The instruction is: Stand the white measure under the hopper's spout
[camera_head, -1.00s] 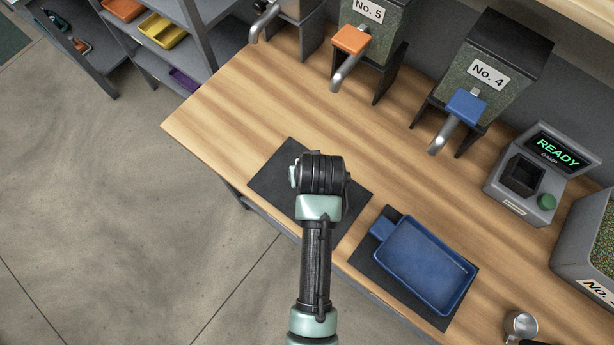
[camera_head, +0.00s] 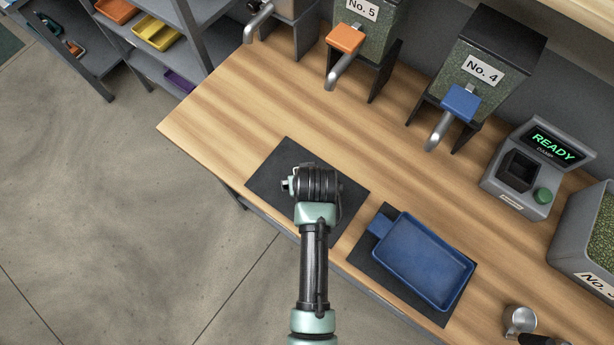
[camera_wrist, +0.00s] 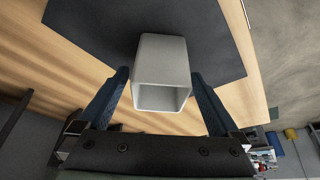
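The white measure (camera_wrist: 161,78) is a square-mouthed cup in the wrist view, its open mouth turned toward the camera. It stands between the two blue fingers of my gripper (camera_wrist: 161,74). A finger lies along each side, and narrow gaps show, so the gripper looks open around it. The dark mat (camera_wrist: 90,25) is behind the measure. In the head view my arm hides the measure and the fingers over the left dark mat (camera_head: 272,185).
A blue tray (camera_head: 428,262) lies on a second dark mat, right of my arm. A device reading READY (camera_head: 535,165) stands at the right, near a green-filled bin (camera_head: 590,235). A metal cup (camera_head: 520,320) is at the lower right. The wood between mats and hoppers is clear.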

